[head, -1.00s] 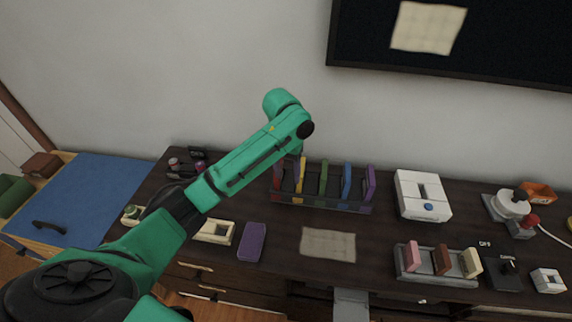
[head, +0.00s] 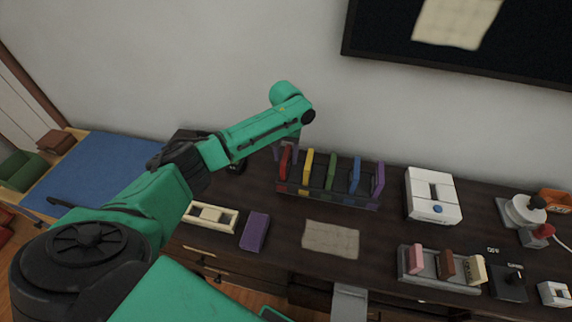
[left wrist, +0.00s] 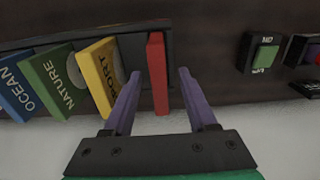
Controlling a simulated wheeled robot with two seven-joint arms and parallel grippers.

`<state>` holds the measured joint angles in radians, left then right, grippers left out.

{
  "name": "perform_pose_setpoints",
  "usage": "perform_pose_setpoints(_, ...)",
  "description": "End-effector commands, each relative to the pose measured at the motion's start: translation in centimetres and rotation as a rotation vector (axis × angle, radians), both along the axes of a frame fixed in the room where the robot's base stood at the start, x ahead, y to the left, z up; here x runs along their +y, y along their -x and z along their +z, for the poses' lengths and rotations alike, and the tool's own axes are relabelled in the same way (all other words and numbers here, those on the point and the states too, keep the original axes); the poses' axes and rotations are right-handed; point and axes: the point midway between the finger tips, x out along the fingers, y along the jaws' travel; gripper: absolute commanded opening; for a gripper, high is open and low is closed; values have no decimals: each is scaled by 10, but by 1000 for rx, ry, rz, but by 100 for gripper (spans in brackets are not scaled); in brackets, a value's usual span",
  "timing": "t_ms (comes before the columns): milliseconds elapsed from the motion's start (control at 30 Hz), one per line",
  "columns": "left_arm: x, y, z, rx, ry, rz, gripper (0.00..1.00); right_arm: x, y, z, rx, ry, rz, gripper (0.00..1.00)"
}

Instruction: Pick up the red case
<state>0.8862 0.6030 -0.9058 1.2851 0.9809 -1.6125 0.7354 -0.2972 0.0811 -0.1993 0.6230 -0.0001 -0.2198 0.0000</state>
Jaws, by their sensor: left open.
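The red case (head: 286,161) stands upright at the left end of a clear rack (head: 330,199) on the dark cabinet top. In the left wrist view the red case (left wrist: 158,72) shows edge-on. My left gripper (left wrist: 156,80) is open, with its two purple fingers on either side of the near part of the red case. A gap shows on each side. The left gripper (head: 288,150) is partly hidden behind my arm in the head view. My right gripper is not in view.
A yellow case (left wrist: 101,77) stands close beside the left finger, with green (left wrist: 54,83) and blue (left wrist: 14,85) ones beyond. A purple case (head: 255,231) and a beige mat (head: 331,239) are on the front of the cabinet.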

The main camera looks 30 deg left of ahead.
Motion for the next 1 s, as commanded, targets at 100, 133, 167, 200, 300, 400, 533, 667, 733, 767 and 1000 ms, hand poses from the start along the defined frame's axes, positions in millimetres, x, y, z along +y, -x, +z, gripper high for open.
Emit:
perform_pose_setpoints(100,0,0,-5,-1,0,0,57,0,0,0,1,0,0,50)
perform_pose_setpoints(133,0,0,-5,-1,0,-1,57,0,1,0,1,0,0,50)
perform_pose_setpoints(167,0,0,-5,-1,0,-1,57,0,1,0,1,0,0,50)
perform_pose_setpoints(200,0,0,-5,-1,0,-1,57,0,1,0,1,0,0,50)
perform_pose_setpoints(300,0,0,-5,-1,0,-1,27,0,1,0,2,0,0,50)
perform_pose_setpoints(400,0,0,-5,-1,1,-1,0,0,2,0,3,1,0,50)
perform_pose_setpoints(533,0,0,-5,-1,1,-1,0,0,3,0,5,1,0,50)
perform_pose_setpoints(667,0,0,-4,-1,1,-1,0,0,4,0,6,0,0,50)
perform_pose_setpoints(733,0,0,-4,-1,1,-1,0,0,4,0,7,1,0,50)
perform_pose_setpoints(767,0,0,-4,-1,1,-1,0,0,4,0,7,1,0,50)
perform_pose_setpoints(1000,0,0,-4,-1,1,-1,0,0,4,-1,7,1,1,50)
